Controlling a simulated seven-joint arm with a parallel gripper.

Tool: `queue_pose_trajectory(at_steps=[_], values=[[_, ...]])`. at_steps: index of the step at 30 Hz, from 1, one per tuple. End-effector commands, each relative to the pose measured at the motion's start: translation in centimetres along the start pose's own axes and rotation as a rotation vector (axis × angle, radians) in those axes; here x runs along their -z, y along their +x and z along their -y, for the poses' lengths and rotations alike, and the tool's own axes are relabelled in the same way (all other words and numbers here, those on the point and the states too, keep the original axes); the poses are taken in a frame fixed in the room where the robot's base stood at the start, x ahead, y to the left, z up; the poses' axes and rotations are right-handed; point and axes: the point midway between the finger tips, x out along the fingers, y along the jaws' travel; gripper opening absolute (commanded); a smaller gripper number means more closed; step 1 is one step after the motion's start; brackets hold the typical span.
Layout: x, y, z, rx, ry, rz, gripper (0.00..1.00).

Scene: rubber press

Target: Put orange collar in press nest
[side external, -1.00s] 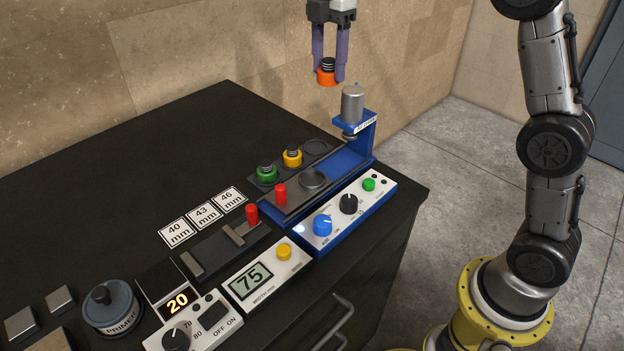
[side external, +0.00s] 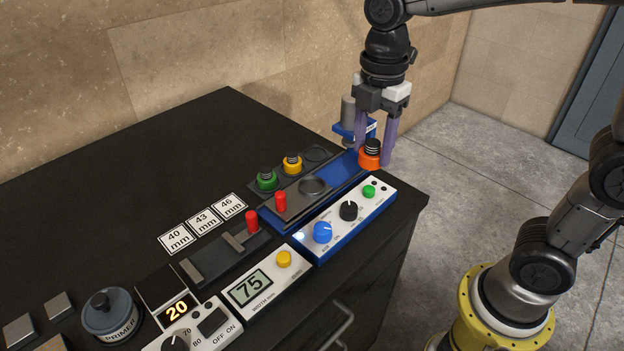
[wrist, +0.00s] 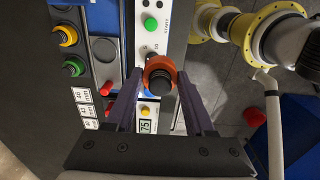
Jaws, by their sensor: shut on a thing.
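The orange collar (side external: 370,158), with a dark ribbed part on top, is held between the two purple fingers of my gripper (side external: 376,150). In the wrist view the collar (wrist: 160,74) sits between the fingertips (wrist: 158,82). My gripper is in front of the press column, above the right end of the blue press base (side external: 340,169) in the side view. The round grey press nest (side external: 313,186) is empty, to the left of the collar; it also shows in the wrist view (wrist: 105,50). The press ram (side external: 348,113) is partly hidden behind my gripper.
Green (side external: 267,179) and yellow (side external: 292,163) collars sit in a dark rack beside an empty round place (side external: 316,154). A red handle (side external: 281,201) stands by the nest. The control panel (side external: 345,219) with knobs lies in front. The back left of the bench (side external: 150,165) is clear.

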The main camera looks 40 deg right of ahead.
Motion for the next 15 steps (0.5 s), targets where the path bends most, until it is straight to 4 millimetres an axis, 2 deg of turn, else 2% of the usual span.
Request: queue_pose_trajectory(at_steps=[9,15], values=[[1.1,3.2,-7.0,0.002,0.000,0.000,0.00],[1.5,6.4,-10.1,0.003,0.000,0.000,0.00]])
